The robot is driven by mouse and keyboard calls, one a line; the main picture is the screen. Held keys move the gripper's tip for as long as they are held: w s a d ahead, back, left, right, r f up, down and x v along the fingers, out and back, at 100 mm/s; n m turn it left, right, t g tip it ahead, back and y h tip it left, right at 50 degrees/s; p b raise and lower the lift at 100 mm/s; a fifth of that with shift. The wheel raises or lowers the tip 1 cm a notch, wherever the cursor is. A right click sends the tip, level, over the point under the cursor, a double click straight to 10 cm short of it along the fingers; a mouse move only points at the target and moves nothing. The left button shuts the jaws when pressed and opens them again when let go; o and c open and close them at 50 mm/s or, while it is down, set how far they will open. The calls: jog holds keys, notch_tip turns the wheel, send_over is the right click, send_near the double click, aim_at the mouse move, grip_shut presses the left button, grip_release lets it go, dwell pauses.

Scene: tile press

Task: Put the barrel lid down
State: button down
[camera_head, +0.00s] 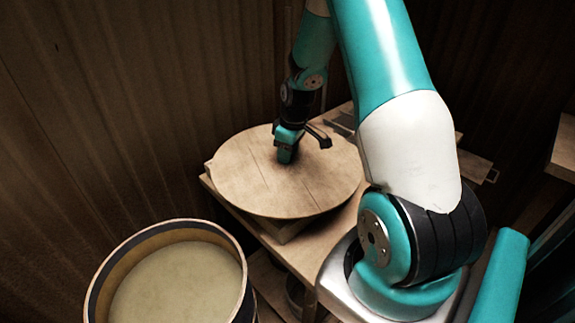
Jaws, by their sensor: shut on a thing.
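The barrel lid (245,182) is a round wooden disc. It lies flat over a wooden block on a small wooden table (318,243); whether it rests fully on the block I cannot tell. My gripper (286,157) reaches down to the middle of the lid and is shut there; the handle it grips is hidden by the jaws. The open barrel (100,292) stands at the lower left with a dark-banded rim and pale contents.
A ribbed dark wall runs close behind the lid and barrel. Flat boards (472,165) lie to the right, behind my arm. Another wooden surface (565,150) stands at the right edge. A gap separates the barrel from the table.

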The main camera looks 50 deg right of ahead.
jog(key=shift+f, duration=2.4)
jog(key=c, duration=0.7)
grip_release()
jog(key=shift+c, duration=0.2)
